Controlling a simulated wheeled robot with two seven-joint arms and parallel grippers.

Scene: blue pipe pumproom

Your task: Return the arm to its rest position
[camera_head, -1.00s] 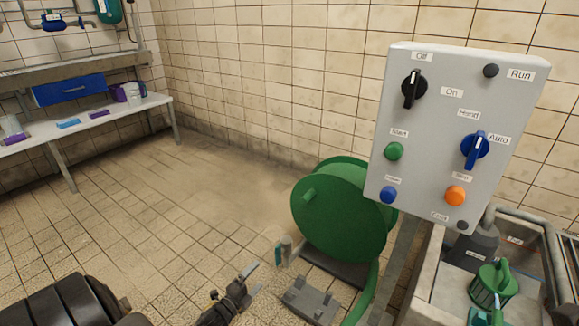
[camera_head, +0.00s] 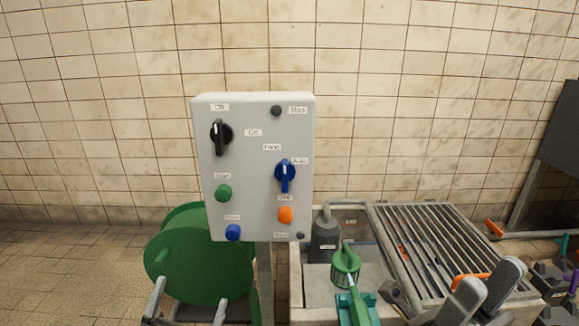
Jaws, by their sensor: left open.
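My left gripper (camera_head: 188,305) is at the bottom edge, left of centre. Its two silver fingers stand apart with nothing between them, in front of the green hose reel (camera_head: 195,265). My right gripper (camera_head: 484,296) appears at the lower right as two rounded grey fingers, seen at a slant. An orange piece (camera_head: 470,279) shows behind them, and I cannot tell whether they hold anything. Both arms are mostly out of frame.
A grey control box (camera_head: 252,166) with switches and buttons stands on a post at centre. Open tiled floor (camera_head: 65,270) lies at left.

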